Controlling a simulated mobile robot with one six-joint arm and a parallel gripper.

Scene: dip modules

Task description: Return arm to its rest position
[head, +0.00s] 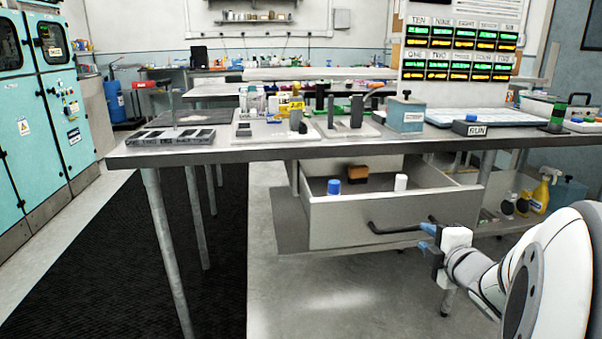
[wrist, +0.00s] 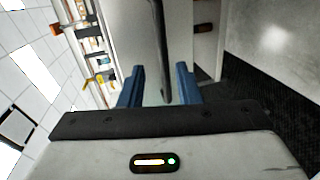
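My gripper (head: 428,238) is at the front of the open drawer (head: 395,208), beside the right end of its dark bar handle (head: 395,229). In the wrist view the two blue fingers of my gripper (wrist: 160,84) stand apart. The dark handle (wrist: 161,50) shows between them, touching neither finger that I can see. I cannot tell how deep it lies between the fingers. My white arm reaches in from the lower right of the head view.
The drawer under the workbench (head: 300,153) holds a blue-capped item (head: 334,187), a white item (head: 401,182) and a brown block (head: 357,174). Yellow bottles (head: 540,197) stand on a low shelf at right. The floor in front of the drawer is clear.

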